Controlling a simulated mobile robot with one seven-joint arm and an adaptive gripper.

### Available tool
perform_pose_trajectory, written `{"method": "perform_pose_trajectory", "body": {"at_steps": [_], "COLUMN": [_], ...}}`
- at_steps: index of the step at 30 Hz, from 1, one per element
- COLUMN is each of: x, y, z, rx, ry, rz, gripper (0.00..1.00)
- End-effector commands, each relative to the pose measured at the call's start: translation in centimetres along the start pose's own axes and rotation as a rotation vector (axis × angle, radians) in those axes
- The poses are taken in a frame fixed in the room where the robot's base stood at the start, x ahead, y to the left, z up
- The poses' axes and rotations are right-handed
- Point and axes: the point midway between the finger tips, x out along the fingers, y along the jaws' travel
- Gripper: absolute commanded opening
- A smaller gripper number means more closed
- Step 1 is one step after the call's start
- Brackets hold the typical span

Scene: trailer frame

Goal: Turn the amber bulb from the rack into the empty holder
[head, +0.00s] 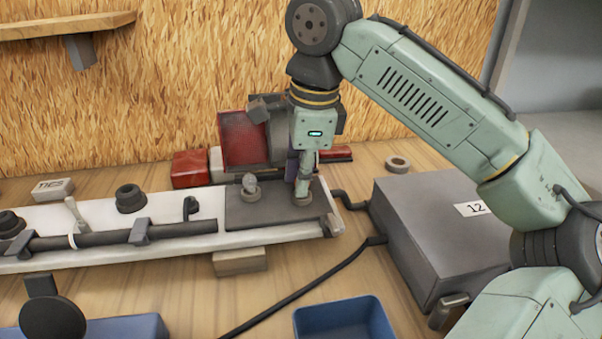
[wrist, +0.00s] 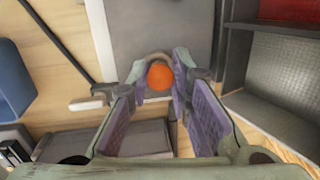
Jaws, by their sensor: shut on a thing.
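The amber bulb (wrist: 160,77) shows as an orange round top between my gripper's (wrist: 159,72) purple-padded fingers in the wrist view. My gripper (head: 303,194) is shut on it and points down over the dark plate (head: 235,213) at the right end of the white beam. A grey round rim, likely the holder (wrist: 152,58), shows just beyond the bulb; the fingers hide most of it. I cannot tell how deep the bulb sits in it. A second fitting (head: 250,187) with a pale grey top stands on the plate, left of my gripper. I cannot make out the rack.
A grey box (head: 430,225) marked 12 stands right of the beam, with a dark cable near it. A red and grey machine (head: 240,138) stands close behind my gripper. A blue tray (head: 344,318) lies at the front. A grey ring (head: 397,163) lies behind the box.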

Motion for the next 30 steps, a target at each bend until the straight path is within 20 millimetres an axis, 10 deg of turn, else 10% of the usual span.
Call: {"method": "perform_pose_trajectory", "body": {"at_steps": [30], "x": [0.49], "y": [0.01], "z": [0.08], "rx": [0.294], "ry": [0.044], "rz": [-0.028], "gripper": [0.08]}}
